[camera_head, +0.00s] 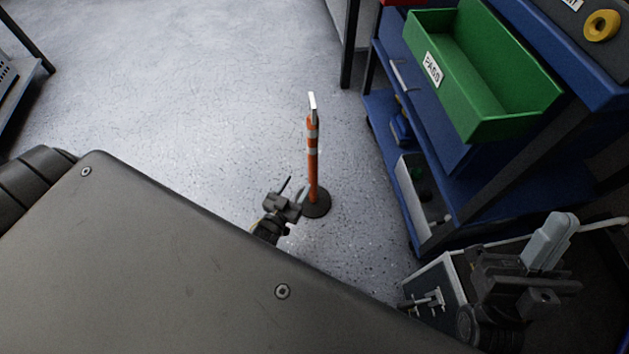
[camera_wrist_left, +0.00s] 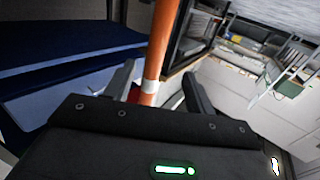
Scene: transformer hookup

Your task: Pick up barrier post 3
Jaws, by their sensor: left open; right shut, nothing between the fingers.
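Barrier post 3, as I take it, is an orange post (camera_head: 312,170) with pale bands, a white piece on top and a round dark base. It stands upright on the floor in the head view. My left gripper (camera_head: 293,191) is open beside the lower part of the post. In the left wrist view the orange post (camera_wrist_left: 158,45) rises between the two spread fingers of the left gripper (camera_wrist_left: 160,85), with room on both sides. The post's lower end is hidden there by the gripper body. My right gripper (camera_head: 552,242) is shut and empty at the lower right.
A blue cart (camera_head: 480,190) stands right of the post, with a green bin (camera_head: 515,131) labelled PASS on top and items on its lower shelves. A case (camera_head: 437,286) with light edges sits near my right gripper. Speckled floor (camera_head: 200,110) is clear left of and behind the post.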

